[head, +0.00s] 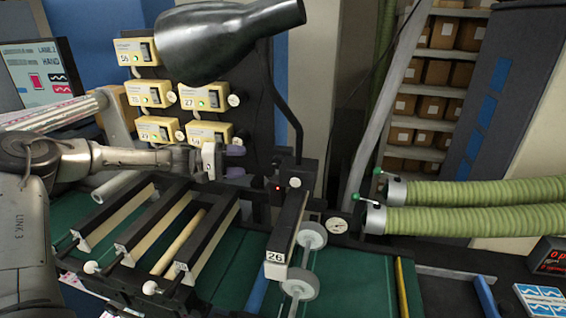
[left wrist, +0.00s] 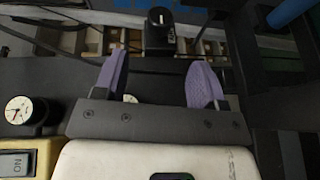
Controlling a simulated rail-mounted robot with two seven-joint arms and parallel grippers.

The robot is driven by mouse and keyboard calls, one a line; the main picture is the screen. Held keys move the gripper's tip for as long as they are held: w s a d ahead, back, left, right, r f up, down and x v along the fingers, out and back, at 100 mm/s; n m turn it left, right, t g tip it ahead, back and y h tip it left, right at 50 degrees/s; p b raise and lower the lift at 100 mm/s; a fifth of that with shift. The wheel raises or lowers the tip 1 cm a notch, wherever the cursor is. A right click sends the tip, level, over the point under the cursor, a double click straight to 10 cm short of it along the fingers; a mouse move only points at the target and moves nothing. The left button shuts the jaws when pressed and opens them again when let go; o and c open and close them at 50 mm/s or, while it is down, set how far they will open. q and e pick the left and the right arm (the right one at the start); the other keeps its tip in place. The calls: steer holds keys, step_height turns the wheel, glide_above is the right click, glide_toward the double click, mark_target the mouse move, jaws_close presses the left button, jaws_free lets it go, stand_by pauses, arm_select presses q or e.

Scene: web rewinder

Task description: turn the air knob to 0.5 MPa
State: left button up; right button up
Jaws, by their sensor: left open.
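My left gripper (head: 236,161) reaches in from the left, in front of the dark panel. Its two purple fingers stand apart with nothing between them, as the left wrist view (left wrist: 161,85) also shows. In that view a black knob (left wrist: 158,16) with a pale mark tops a black block, beyond the fingertips and apart from them. I cannot tell whether it is the air knob, and its setting is too small to read. A round white gauge (head: 337,225) sits right of the roller frame; its reading is illegible. My right gripper is not in view.
Yellow switch boxes (head: 205,97) with small dials cover the panel behind my gripper. A dial (left wrist: 20,111) shows at left in the wrist view. A black slatted frame (head: 150,222) lies below. The arm labelled 26 (head: 288,226) and green hoses (head: 480,205) stand to the right.

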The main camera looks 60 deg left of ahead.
mark_target(272, 164)
arm_select(q)
steer(key=p+x, duration=0.1)
steer(key=x, duration=0.9)
steer(key=shift+f, duration=0.15)
steer(key=shift+w+d+b, duration=0.3)
steer(key=shift+w+b, duration=0.05)
steer(key=shift+w, duration=0.15)
steer(key=shift+w, duration=0.15)
steer(key=shift+c, duration=0.5)
